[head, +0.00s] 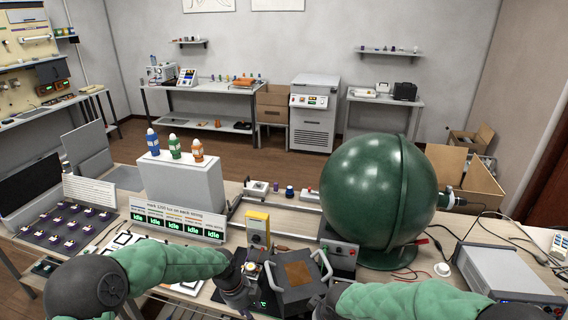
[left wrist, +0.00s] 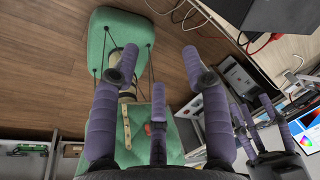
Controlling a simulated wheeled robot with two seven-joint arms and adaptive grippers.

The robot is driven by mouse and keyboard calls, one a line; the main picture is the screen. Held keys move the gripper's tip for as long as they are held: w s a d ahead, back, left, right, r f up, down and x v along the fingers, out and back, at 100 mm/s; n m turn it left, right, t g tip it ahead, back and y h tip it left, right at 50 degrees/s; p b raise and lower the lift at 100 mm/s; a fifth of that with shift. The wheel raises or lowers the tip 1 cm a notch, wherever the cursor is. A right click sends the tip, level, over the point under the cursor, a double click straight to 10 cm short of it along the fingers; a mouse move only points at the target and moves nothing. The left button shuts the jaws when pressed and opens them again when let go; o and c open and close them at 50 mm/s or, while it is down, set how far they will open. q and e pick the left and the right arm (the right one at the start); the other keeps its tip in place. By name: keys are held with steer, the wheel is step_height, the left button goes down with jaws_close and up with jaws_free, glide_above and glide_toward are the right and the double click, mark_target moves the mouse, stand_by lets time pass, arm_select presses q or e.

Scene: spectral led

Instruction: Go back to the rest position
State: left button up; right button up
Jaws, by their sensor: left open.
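My left arm, in green padding, comes in from the left in the head view. Its dark gripper (head: 235,272) is over the front of the bench, just left of a grey box with handles and a brown top plate (head: 298,272). In the left wrist view the purple fingers of my left gripper (left wrist: 160,62) stand apart with nothing between them. My right arm comes in from the lower right, and its gripper (head: 326,303) is mostly hidden at the bottom edge. What appears to be my right gripper (left wrist: 262,120) shows at the right of the left wrist view, fingers partly overlapping.
A large green sphere (head: 366,192) stands on the bench (head: 440,231) right of centre. A yellow meter (head: 258,229) stands behind the grey box. Blue, green and orange lamps top a white block (head: 182,188). Idle displays (head: 170,222) and a tray (head: 68,229) are left. Cables lie right.

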arm_select(q)
steer(key=s+f+n+h+b, duration=0.1)
steer(key=s+f+n+b, duration=0.1)
steer(key=s+f+n, duration=2)
steer(key=f+n, duration=0.1)
steer(key=n, duration=0.5)
steer(key=shift+s+d, duration=0.2)
arm_select(e)
steer(key=s+f+m+g+y, duration=0.1)
steer(key=s+f+m, duration=0.2)
steer(key=s+f, duration=0.5)
steer(key=s+f+m+g+y, duration=0.1)
steer(key=s+f+m+y, duration=0.1)
steer(key=s+f, duration=0.7)
step_height(320, 180, down, 6)
steer(key=shift+a+f+m+g, duration=0.15)
steer(key=shift+a+m+g, duration=0.15)
steer(key=shift+a+m, duration=0.1)
arm_select(q)
steer(key=shift+c, duration=0.7)
arm_select(e)
steer(key=shift+s, duration=0.1)
steer(key=shift+c, duration=0.8)
steer(key=shift+d, duration=0.1)
